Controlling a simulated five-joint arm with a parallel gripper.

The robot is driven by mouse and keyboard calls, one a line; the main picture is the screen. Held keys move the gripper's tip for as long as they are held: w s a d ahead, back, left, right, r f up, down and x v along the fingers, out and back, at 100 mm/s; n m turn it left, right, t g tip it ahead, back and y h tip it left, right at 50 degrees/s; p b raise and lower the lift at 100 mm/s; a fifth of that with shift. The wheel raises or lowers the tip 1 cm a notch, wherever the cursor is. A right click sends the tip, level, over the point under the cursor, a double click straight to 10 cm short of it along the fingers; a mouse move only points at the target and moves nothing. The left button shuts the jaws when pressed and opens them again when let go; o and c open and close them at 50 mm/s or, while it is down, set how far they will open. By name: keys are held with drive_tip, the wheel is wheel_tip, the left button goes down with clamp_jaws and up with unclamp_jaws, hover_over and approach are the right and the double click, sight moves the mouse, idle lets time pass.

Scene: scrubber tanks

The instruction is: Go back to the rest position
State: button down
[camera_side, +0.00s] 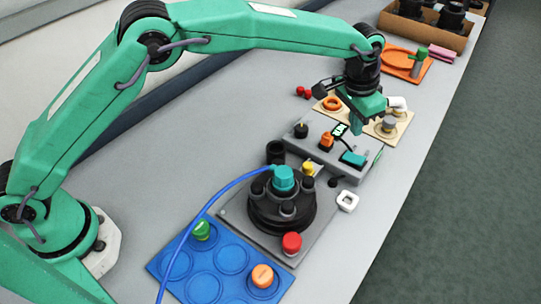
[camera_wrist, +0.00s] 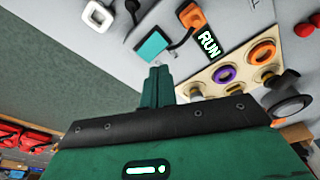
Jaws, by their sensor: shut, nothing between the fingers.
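My gripper (camera_side: 356,126) hangs from the outstretched green arm, pointing down above the far right part of the grey control panel (camera_side: 318,160). Its fingers are shut with nothing between them. In the wrist view the closed fingertips (camera_wrist: 160,72) show beside the teal switch (camera_wrist: 152,44), and the panel's display (camera_wrist: 209,42) reads RUN. The panel also carries an orange switch (camera_side: 326,141), the teal switch (camera_side: 353,159) and a black knob (camera_side: 301,130). The height of the fingertips above the panel is hard to tell.
A black round device with a teal cap (camera_side: 284,178) stands nearer, with a blue hose (camera_side: 220,195) to it. A blue tray (camera_side: 218,262) holds green and orange caps. A white square ring (camera_side: 347,201) lies near the table edge. Beyond are a beige board (camera_side: 388,138) and cardboard box (camera_side: 455,40).

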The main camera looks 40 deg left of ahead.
drive_tip(key=s+a+r+n+t, duration=0.1)
drive_tip(key=s+a+r, duration=0.4)
drive_tip(key=a+r, duration=0.4)
drive_tip(key=s+a+r+n+t, duration=0.1)
drive_tip(key=s+a+r+n, duration=0.1)
drive_tip(key=s+a+r, duration=0.65)
drive_tip(key=s+a+f+n+t, duration=0.1)
drive_tip(key=s+a+f, duration=0.1)
drive_tip(key=s+a, duration=0.6)
drive_tip(key=s+a+f+n+t+y, duration=0.1)
drive_tip(key=s+a+f+n, duration=0.1)
drive_tip(key=s+a, duration=0.6)
drive_tip(key=shift+s+f, duration=0.35)
drive_tip(key=shift+s, duration=0.85)
